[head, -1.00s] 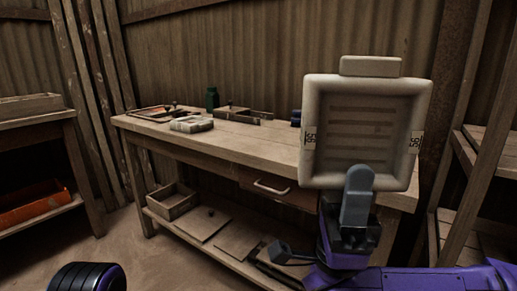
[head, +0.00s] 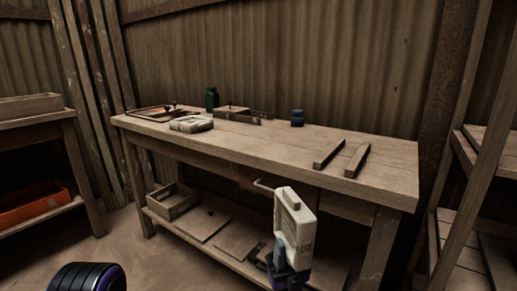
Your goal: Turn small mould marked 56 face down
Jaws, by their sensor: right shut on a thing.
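The small off-white mould (head: 293,225) is held up in front of the bench's front edge, in the lower middle of the head view. It stands nearly upright, seen at an angle, with a block-like lug on its top. A dark marking shows on its right-hand edge but is too small to read now; its hollow is not clearly seen. My right gripper (head: 284,259) is shut on its lower edge from below. My left gripper is out of view.
The wooden bench (head: 245,150) has two dark bars (head: 342,156) lying at its right. Another pale mould (head: 191,124), a green bottle (head: 212,98), a dark blue object (head: 297,118) and trays stand left and behind. A drawer handle (head: 263,186) sticks out near the held mould.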

